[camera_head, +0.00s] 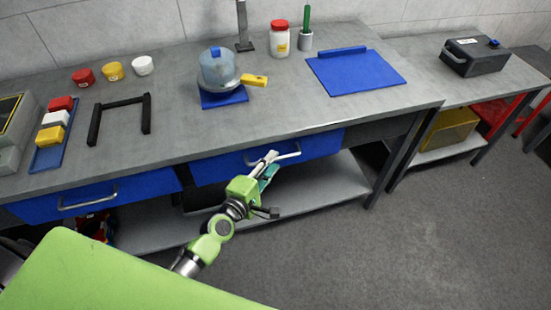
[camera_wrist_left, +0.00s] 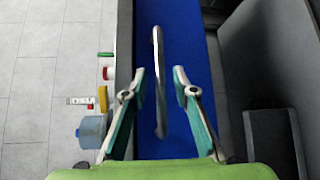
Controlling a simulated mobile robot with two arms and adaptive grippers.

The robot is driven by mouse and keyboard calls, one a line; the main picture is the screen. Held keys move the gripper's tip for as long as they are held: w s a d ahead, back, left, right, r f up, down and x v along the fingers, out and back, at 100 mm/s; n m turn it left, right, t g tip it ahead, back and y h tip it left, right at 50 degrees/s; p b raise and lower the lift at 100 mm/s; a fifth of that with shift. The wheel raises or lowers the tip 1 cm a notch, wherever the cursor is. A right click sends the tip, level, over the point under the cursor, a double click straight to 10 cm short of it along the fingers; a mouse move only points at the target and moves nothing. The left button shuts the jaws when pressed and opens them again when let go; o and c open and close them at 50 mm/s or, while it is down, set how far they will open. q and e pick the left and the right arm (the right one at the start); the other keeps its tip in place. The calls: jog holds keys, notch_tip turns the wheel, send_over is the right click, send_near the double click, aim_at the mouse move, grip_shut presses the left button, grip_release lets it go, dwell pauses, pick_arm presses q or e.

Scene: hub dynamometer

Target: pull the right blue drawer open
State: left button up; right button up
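The right blue drawer (camera_head: 320,145) is under the workbench and looks closed in the head view. Its metal bar handle (camera_head: 288,155) is partly covered by my left gripper (camera_head: 271,163). In the left wrist view, the handle (camera_wrist_left: 159,85) runs lengthwise between the two fingers of the left gripper (camera_wrist_left: 158,72), in front of the blue drawer front (camera_wrist_left: 182,25). The fingers are apart, one on each side of the handle, with gaps showing, so the gripper is open. My right gripper is not in view.
The left blue drawer (camera_head: 130,188) with its own handle is beside it. The grey workbench (camera_head: 180,130) holds jars, a kettle-like vessel (camera_head: 218,70) and a blue mat (camera_head: 355,72). A lower shelf (camera_head: 325,185) runs beneath. The floor (camera_head: 430,230) at right is clear.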

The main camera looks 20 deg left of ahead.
pick_arm(q)
jog(key=shift+x, duration=1.35)
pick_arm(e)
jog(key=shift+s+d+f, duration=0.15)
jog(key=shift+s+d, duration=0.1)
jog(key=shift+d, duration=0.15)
pick_arm(q)
grip_shut()
jog(key=s+d, duration=0.8)
jog(key=s, duration=0.4)
jog(key=s+d, duration=0.8)
jog(key=s, duration=0.4)
jog(key=shift+d+p, duration=0.15)
jog(key=shift+p, duration=0.3)
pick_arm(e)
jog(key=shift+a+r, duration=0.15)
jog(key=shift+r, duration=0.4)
pick_arm(q)
jog(key=shift+s, duration=0.1)
